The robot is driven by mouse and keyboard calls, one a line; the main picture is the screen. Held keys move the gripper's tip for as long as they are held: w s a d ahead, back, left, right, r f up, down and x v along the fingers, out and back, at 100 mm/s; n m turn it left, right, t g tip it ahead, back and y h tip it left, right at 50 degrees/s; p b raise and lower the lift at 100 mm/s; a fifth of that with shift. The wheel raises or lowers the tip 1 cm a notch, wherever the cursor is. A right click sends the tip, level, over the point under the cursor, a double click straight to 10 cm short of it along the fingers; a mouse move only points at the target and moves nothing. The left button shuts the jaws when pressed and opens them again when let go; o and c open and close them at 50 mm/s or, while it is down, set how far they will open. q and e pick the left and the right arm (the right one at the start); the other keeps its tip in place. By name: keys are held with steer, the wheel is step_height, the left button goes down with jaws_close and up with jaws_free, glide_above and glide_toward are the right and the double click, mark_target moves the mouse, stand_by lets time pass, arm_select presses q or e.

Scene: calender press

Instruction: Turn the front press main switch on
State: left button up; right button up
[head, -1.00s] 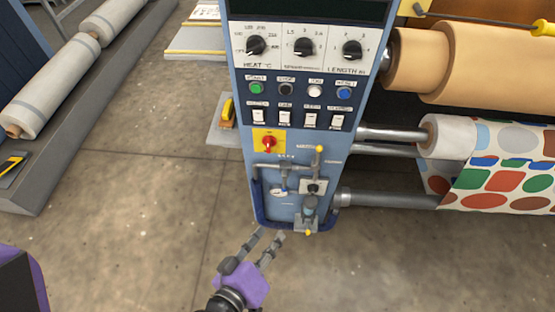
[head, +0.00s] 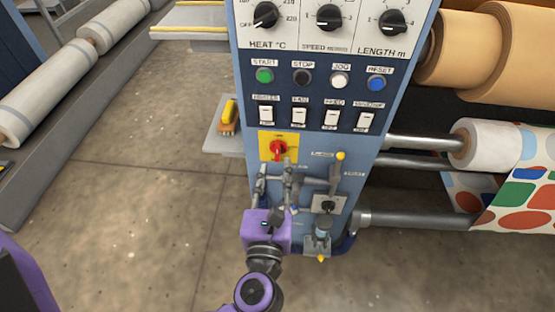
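The main switch (head: 278,151) is a red rotary knob on a yellow plate on the blue front panel of the press (head: 236,60). It sits below the row of white rocker switches. I cannot read the knob's setting clearly. My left gripper (head: 274,172), purple with grey fingers, reaches up from below. Its two fingers are apart with nothing between them, and their tips are just below the yellow plate. I cannot tell whether they touch the panel. The gripper hides part of the piping behind it. My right gripper is not in view.
Pipes and a yellow-tipped lever (head: 340,156) stand close to the right of my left gripper. Above are a green start button (head: 264,76), several other buttons and rocker switches (head: 331,117). A brush (head: 228,117) lies on a side shelf at left.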

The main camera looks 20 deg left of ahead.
mark_target(277, 157)
arm_select(q)
steer(key=shift+x, duration=2.3)
steer(key=shift+c, duration=0.4)
jaws_close()
